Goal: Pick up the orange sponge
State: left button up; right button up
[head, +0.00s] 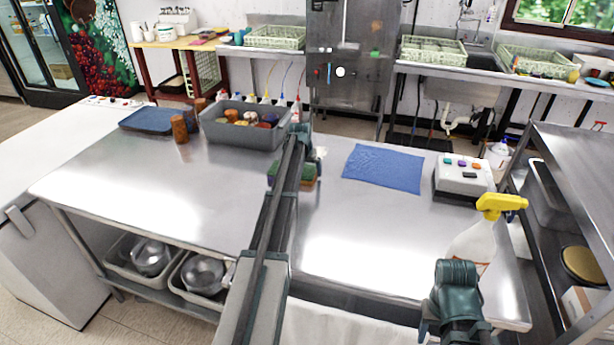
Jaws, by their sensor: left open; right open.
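A small block with green and orange-brown parts (308,172), which looks like a sponge or several sponges, sits on the steel table. My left arm crosses in front of it and hides its middle. My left gripper (300,133) is at the far end of that arm, over or just beyond the block, and open; whether it touches anything I cannot tell. My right gripper (446,300) is open and low at the front right, near the spray bottle and well away from the block. Its fingers are mostly hidden.
A grey bin (222,134) with several orange, yellow and dark items stands left of the block, near brown cylinders (180,130) and a blue tray (146,122). A blue cloth (384,168), a button box (464,182) and a yellow-topped spray bottle (472,246) are right. The left tabletop is clear.

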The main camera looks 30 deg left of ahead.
aim_at(308, 168)
pick_arm(q)
jog(key=shift+c, duration=0.3)
jog(key=c, duration=1.1)
jog(key=shift+r, duration=0.1)
jog(key=shift+r+p, duration=0.5)
jog(key=shift+p, duration=0.1)
notch_tip(308, 168, up, 3)
jog(key=p, duration=0.3)
jog(key=s+d, duration=0.1)
jog(key=d, duration=0.4)
jog(key=s+d+r+p, duration=0.1)
jog(key=d, duration=0.4)
jog(key=s+d, duration=0.1)
jog(key=d, duration=0.4)
jog(key=shift+s+d+r, duration=0.15)
jog(key=shift+s+d, duration=0.15)
jog(key=shift+s, duration=0.05)
